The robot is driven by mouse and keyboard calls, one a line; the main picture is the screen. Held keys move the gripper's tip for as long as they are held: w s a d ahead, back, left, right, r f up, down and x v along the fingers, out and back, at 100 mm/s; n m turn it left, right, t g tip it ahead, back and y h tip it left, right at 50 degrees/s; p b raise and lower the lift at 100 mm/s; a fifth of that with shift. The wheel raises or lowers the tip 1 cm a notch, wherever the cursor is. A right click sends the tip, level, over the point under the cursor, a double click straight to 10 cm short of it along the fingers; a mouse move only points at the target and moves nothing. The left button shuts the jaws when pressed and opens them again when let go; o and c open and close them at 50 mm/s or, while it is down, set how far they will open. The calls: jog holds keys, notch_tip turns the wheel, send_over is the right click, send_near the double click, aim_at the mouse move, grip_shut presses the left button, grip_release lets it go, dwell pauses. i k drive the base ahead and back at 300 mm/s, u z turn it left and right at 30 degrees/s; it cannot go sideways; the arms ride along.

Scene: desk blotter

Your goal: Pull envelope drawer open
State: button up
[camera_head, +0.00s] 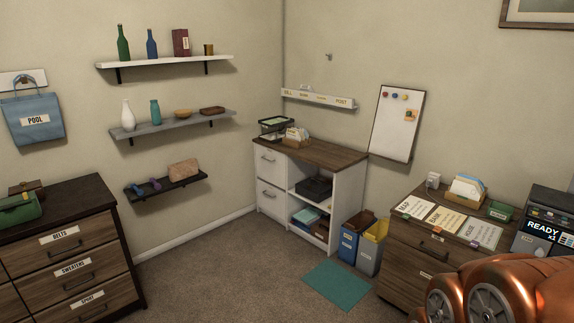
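No drawer label in view reads clearly as envelope. A wooden drawer cabinet (405,262) stands at the right, with a dark handle (432,238) on its upper drawer and a small label lower down, too small to read. Its drawers look shut. A white cabinet (343,200) with a wooden top stands in the corner. Its upper drawer (267,165) and lower drawer (271,200) look shut. My copper-coloured arm covers the lower right and hides part of the right cabinet's front. My gripper is not in view.
Labelled mats (445,218), an envelope holder (467,190) and a machine reading READY (545,235) are on the right cabinet. Two bins (370,250) and a teal mat (337,284) lie between the cabinets. A brown dresser (70,250) stands left. The middle carpet (220,280) is clear.

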aim_at(271, 199)
jog(key=z, duration=0.1)
jog(key=i, duration=2.35)
jog(key=u, duration=0.7)
jog(key=i, duration=1.85)
jog(key=u, duration=0.75)
jog(key=i, duration=0.45)
jog(key=u, duration=0.15)
